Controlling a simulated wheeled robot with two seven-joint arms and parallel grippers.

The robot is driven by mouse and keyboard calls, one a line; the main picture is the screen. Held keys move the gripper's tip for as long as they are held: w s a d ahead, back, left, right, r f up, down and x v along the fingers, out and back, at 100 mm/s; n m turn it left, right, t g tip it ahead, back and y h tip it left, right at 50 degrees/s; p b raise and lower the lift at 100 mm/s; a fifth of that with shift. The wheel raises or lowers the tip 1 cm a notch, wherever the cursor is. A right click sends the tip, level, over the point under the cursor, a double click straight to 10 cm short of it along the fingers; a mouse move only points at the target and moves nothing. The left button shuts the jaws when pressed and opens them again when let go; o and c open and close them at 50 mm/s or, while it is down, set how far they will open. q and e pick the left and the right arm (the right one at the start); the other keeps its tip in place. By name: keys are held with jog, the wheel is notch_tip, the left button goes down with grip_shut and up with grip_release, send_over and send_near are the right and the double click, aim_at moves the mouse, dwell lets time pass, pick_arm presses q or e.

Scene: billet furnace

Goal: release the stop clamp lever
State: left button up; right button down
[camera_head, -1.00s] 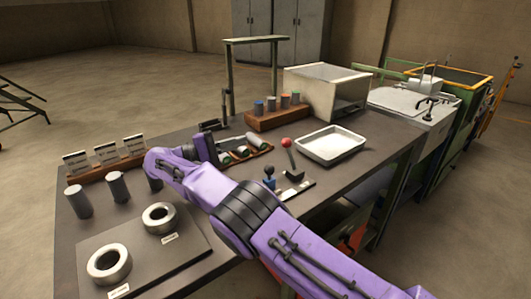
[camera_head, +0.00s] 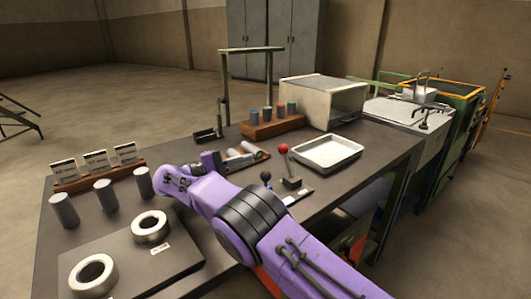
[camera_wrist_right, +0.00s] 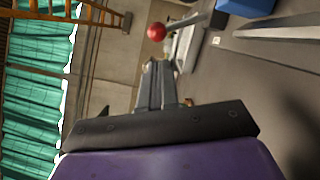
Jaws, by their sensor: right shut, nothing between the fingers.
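A red-knobbed lever (camera_head: 284,160) stands on a dark base on the workbench. A shorter lever with a dark knob (camera_head: 266,177) stands left of it. A black clamp-like fitting with an upright handle (camera_head: 223,112) stands farther back. I cannot tell which is the stop clamp lever. My right gripper (camera_head: 214,160) is over the bench, left of the two knobbed levers, partly hidden by my purple wrist. In the right wrist view its dark fingers (camera_wrist_right: 157,85) are shut and empty, and the red knob (camera_wrist_right: 156,32) shows beyond them. My left gripper is out of view.
A white tray (camera_head: 327,164), a wooden rack of cylinders (camera_head: 262,128) and a metal box (camera_head: 310,105) stand beyond. Grey cylinders (camera_head: 106,195) and rings on a plate (camera_head: 93,275) occupy the left.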

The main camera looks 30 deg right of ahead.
aim_at(287, 161)
jog(key=p+x, duration=0.1)
jog(key=x, duration=0.5)
jog(key=shift+s+d, duration=0.1)
jog(key=shift+d, duration=0.3)
